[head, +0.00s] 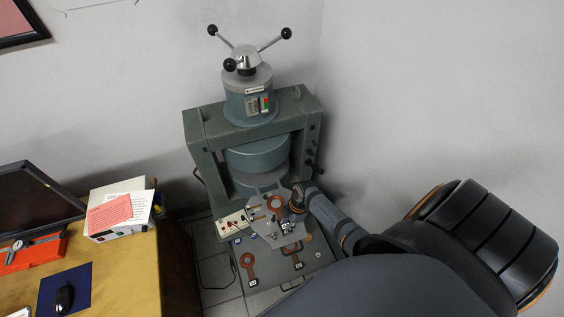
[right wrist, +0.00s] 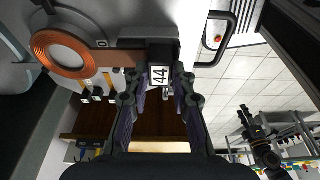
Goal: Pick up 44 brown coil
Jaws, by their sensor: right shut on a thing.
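The 44 brown coil (right wrist: 65,55) is a flat copper-coloured ring on a short strip, with a white label reading 44 at the strip's end. In the right wrist view my right gripper (right wrist: 160,80) is shut on the labelled end, one finger on each side, and the ring extends to the left. In the head view my right gripper (head: 287,228) is in front of the grey press, and a brown ring (head: 277,202) shows just above it. I cannot tell how far the coil is from the surface below. My left gripper is not in view.
A grey-green press (head: 254,150) stands against the wall. Other brown coils, one left (head: 247,262) and one right (head: 292,252), lie on the grey surface before it. A wooden desk (head: 120,275) with a box (head: 118,208) stands at left. Tiled floor (head: 212,270) shows between.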

